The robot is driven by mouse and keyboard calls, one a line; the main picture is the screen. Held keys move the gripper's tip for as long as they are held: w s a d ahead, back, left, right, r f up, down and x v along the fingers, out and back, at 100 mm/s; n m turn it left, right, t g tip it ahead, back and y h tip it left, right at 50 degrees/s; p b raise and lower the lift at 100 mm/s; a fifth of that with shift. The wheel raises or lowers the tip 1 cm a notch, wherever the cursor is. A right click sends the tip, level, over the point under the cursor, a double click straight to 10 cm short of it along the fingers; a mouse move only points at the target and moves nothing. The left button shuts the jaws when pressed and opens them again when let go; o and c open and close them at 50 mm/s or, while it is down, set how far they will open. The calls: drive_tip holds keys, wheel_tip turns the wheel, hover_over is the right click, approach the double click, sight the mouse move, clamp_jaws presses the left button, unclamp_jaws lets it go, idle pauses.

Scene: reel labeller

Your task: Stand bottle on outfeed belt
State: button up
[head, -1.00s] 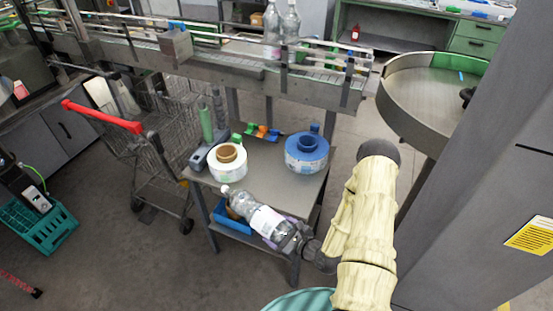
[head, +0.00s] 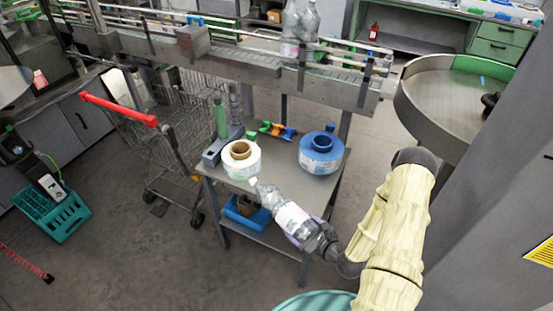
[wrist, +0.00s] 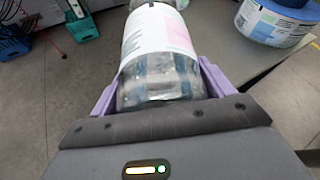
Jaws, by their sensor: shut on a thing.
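A clear plastic bottle with a white label (head: 290,215) is held by my gripper (head: 313,240) over the front of the small table. It lies tilted, its cap end pointing up and left. In the wrist view the bottle (wrist: 165,60) sits between the purple fingers of my gripper (wrist: 160,88), which are shut on its lower part. The outfeed belt (head: 245,62) runs across the back, above the small table. Two clear bottles (head: 299,28) stand upright on it right of the middle.
The small table (head: 280,178) carries a white label reel (head: 241,168), a blue reel (head: 321,160) and a green tube (head: 221,118). A trolley with a red handle (head: 118,108) stands left. A round turntable (head: 440,95) stands at the right end of the belt.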

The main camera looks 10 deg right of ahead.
drive_tip(key=w+d+r+b, duration=0.1)
drive_tip(key=w+d+b, duration=0.1)
drive_tip(key=w, duration=0.5)
drive_tip(key=w+d+r+b, duration=0.2)
drive_tip(key=w+d+b, duration=0.1)
drive_tip(key=w+b, duration=0.2)
drive_tip(key=w+d+r+b, duration=0.1)
drive_tip(key=w+b, duration=0.3)
drive_tip(key=w, duration=0.4)
drive_tip(key=shift+w+d+r, duration=0.25)
drive_tip(key=shift+w+d, duration=0.15)
drive_tip(key=shift+d, duration=0.45)
drive_tip(key=shift+f, duration=0.1)
drive_tip(key=shift+f+p, duration=0.5)
drive_tip(key=shift+f, duration=2.35)
hover_over(311, 197)
drive_tip(key=shift+w+f+p, duration=0.15)
drive_tip(key=shift+f+p, duration=0.25)
drive_tip(key=shift+f, duration=1.7)
drive_tip(key=o, duration=2)
drive_tip(key=shift+f, duration=0.2)
drive_tip(key=shift+s, duration=0.2)
